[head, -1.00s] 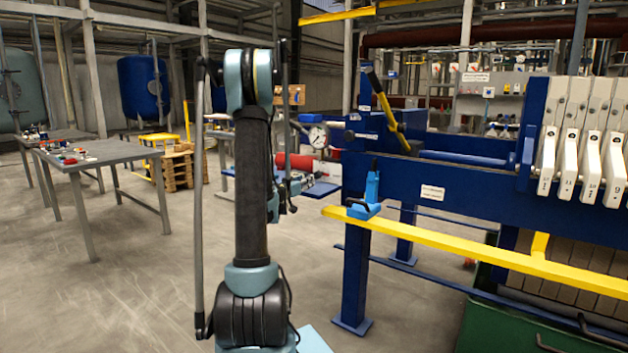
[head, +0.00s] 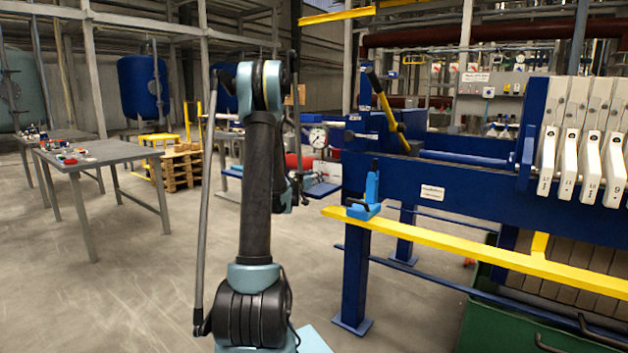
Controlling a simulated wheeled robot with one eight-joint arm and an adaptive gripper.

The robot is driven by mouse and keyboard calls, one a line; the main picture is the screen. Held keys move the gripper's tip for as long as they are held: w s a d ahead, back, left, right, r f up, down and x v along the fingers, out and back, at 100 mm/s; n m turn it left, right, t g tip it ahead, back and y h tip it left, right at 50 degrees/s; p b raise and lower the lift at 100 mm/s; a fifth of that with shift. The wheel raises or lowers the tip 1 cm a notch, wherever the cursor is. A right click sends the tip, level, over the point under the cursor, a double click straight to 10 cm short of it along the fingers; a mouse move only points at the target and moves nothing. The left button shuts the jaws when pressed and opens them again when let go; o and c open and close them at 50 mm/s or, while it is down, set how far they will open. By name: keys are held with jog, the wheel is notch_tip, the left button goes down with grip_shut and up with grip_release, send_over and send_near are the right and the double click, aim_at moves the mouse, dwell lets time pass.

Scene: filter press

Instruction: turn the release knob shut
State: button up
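I cannot make out the release knob; it is hidden or too small to tell. A round white pressure gauge (head: 318,137) stands at the left end of the blue press frame (head: 470,187). A red part (head: 296,161) shows below it, partly covered by my arm. My arm stands upright in the middle of the head view. My gripper (head: 303,190) seems to be the small dark shape behind the arm, in front of a blue shelf. Its fingers are too small and covered to show whether they are open or shut.
A lever with a yellow bar (head: 391,112) leans above the press frame. A yellow rail (head: 450,240) runs along its front, with a light-blue bracket (head: 366,196) at its left end. Grey tables (head: 110,152) stand at the left. The floor between is clear.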

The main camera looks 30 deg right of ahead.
jog(key=c, duration=0.7)
jog(key=shift+o, duration=0.2)
jog(key=shift+w+n, duration=0.1)
jog(key=shift+n, duration=0.4)
jog(key=n, duration=0.2)
jog(key=shift+a+n, duration=0.1)
jog(key=shift+n, duration=0.3)
jog(key=n, duration=0.3)
jog(key=shift+w+r+y, duration=0.1)
jog(key=shift+w+y, duration=0.05)
jog(key=shift+y, duration=0.25)
jog(key=n+g, duration=0.1)
jog(key=n, duration=0.3)
jog(key=shift+w+a+n, duration=0.1)
jog(key=shift+w+n, duration=0.05)
jog(key=shift+n, duration=0.15)
jog(key=n+g, duration=0.1)
jog(key=n, duration=0.3)
jog(key=shift+w+a, duration=0.1)
jog(key=shift+n, duration=0.6)
jog(key=shift+s+d+g, duration=0.2)
jog(key=shift+s+g, duration=0.05)
jog(key=shift+g, duration=0.05)
